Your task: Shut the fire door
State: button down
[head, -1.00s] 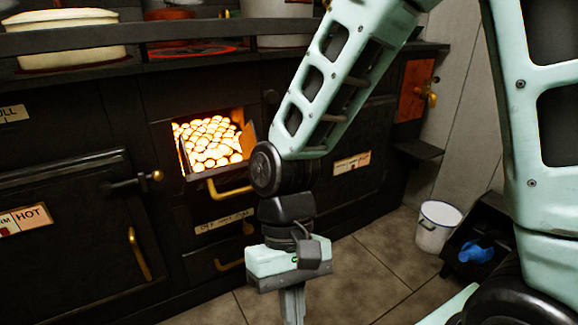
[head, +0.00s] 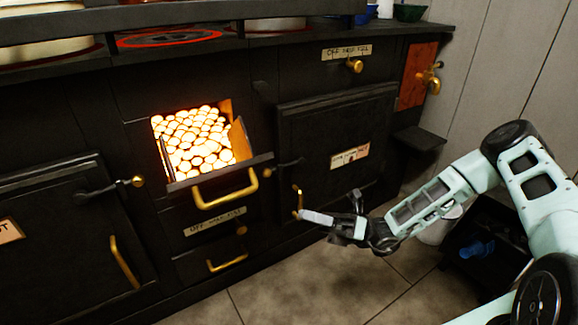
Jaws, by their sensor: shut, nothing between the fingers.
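The fire door (head: 220,173) is a black hatch in the middle of the stove front. It stands open, tilted outward, with glowing coals (head: 195,140) showing in the opening behind it. Its brass handle (head: 225,190) is on the outer side and in full view. My gripper (head: 304,215) is to the right of the fire door and lower in the picture, pointing left. Its fingers are shut and empty. The fingertips overlap the lower end of the brass handle on the right oven door (head: 335,125); I cannot tell whether they touch it.
A lower hatch with a brass handle (head: 228,263) is below the fire door. A left oven door (head: 60,230) has a latch sticking out. A small side shelf (head: 420,138) juts out at right. A black bin with a blue item (head: 478,248) stands right. Tiled floor (head: 290,285) lies clear in front.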

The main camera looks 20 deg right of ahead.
jog(key=w+a+r+m+t+b, duration=0.3)
jog(key=w+a+r+t+b, duration=0.1)
jog(key=w+a+r, duration=0.2)
jog(key=shift+w+r+b, duration=0.3)
jog(key=shift+w+r, duration=0.15)
jog(key=shift+r, duration=0.55)
jog(key=shift+r+p, duration=0.15)
jog(key=shift+p, duration=0.15)
